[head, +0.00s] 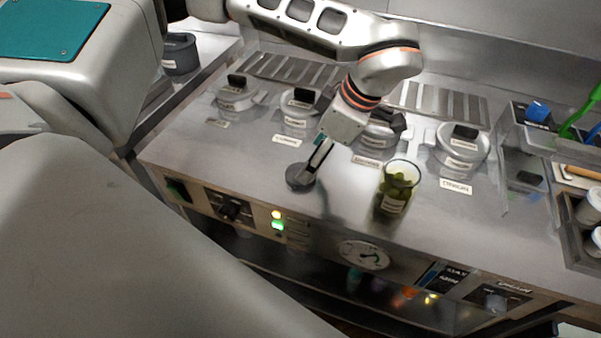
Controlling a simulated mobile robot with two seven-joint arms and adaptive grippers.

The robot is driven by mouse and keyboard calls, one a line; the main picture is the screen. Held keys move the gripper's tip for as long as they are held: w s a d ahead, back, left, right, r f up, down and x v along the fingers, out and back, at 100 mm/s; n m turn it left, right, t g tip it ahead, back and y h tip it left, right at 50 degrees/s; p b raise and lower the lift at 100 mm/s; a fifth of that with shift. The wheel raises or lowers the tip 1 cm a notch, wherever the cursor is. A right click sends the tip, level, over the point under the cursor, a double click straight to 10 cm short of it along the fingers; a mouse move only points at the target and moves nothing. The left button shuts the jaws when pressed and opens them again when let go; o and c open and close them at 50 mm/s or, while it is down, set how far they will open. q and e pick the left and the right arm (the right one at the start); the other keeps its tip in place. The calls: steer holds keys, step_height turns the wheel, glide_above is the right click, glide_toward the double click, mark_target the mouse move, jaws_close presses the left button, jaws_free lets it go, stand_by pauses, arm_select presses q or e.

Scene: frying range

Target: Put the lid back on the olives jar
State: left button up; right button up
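The olives jar (397,183) is a clear glass with green olives and a pale label. It stands upright and open-topped on the steel counter, right of centre. A round dark grey lid (296,180) lies on or just above the counter, left of the jar. My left gripper (312,168) points down at this lid, its dark fingertips over or against it. The fingers overlap in this view, so I cannot tell whether they are shut on the lid. My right gripper is not in view.
Several inset pots with black-handled lids, such as this one (463,143), line the counter behind. A caddy (533,130) with utensils stands at the right. The front panel has a gauge (363,254) and switches. The counter between lid and jar is clear.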

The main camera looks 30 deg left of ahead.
mark_target(290, 173)
arm_select(q)
steer(key=shift+x, duration=2.65)
steer(key=shift+d, duration=0.1)
steer(key=c, duration=0.9)
